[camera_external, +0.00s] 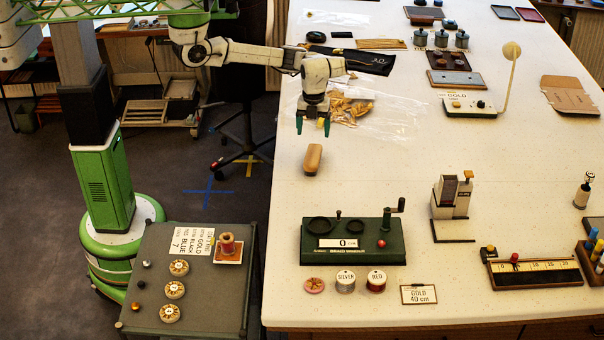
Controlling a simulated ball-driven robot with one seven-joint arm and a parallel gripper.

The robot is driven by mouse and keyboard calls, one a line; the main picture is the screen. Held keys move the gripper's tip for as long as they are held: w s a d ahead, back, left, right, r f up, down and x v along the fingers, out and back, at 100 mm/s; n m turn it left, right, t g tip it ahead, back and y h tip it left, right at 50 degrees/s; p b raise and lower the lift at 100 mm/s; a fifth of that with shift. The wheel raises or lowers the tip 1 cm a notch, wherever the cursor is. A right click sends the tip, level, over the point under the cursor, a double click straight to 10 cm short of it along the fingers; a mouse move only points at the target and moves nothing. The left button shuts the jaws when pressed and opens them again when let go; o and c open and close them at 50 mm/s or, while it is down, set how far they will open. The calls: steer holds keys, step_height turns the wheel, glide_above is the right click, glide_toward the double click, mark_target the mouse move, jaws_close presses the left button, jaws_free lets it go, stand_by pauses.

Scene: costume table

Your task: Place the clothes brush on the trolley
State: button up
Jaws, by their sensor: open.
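The clothes brush (313,159) looks like a small rounded brown wooden block. It lies on the white table near its left edge. My gripper (312,127) has teal fingers that point down, apart and empty. It appears just behind and above the brush, not touching it. The trolley (215,305) is a low grey-topped stand left of the table's front end. On it are a red spool on a square card, several round wooden discs, small balls and a lettered card. Part of its top is bare.
A clear bag of yellowish pieces (350,108) lies behind my gripper. A gap of floor separates the trolley from the table. The table right of the brush is clear.

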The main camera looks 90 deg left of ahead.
mark_target(313, 154)
step_height(313, 154, down, 6)
steer(key=shift+r, duration=0.2)
steer(key=shift+d+f+p, duration=0.15)
steer(key=shift+f+p, duration=0.35)
steer(key=shift+f, duration=2.15)
steer(key=shift+c, duration=0.2)
steer(key=c, duration=1.2)
steer(key=shift+o, duration=0.2)
steer(key=shift+r, duration=0.15)
